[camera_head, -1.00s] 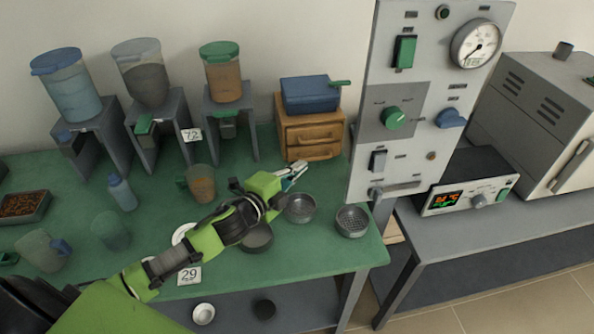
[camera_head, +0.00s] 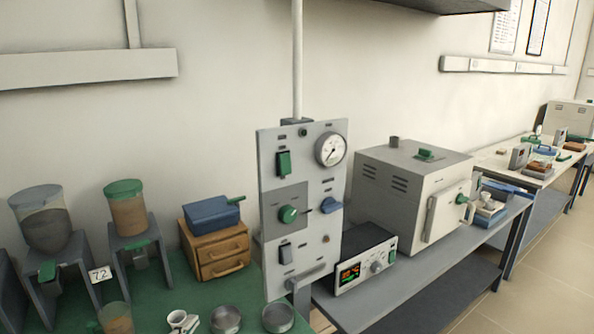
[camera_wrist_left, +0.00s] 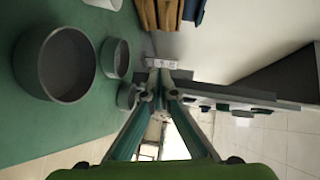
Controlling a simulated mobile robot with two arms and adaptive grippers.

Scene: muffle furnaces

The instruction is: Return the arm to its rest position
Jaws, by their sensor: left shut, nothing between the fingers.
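The rest of the left arm is out of that view. In the left wrist view the two fingers of the left gripper (camera_wrist_left: 160,76) converge until their tips meet, with nothing between them. A large grey bowl (camera_wrist_left: 68,65) and smaller bowls (camera_wrist_left: 116,58) stand on the green table to the left of the fingers. My right gripper is in neither view.
A wooden drawer box (camera_head: 217,252) with a blue case (camera_head: 212,214) stands behind the bowls. The control panel (camera_head: 302,235) rises to their right. Beyond it are a display unit (camera_head: 365,262) and a furnace (camera_head: 410,195). Hoppers (camera_head: 127,213) stand at left.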

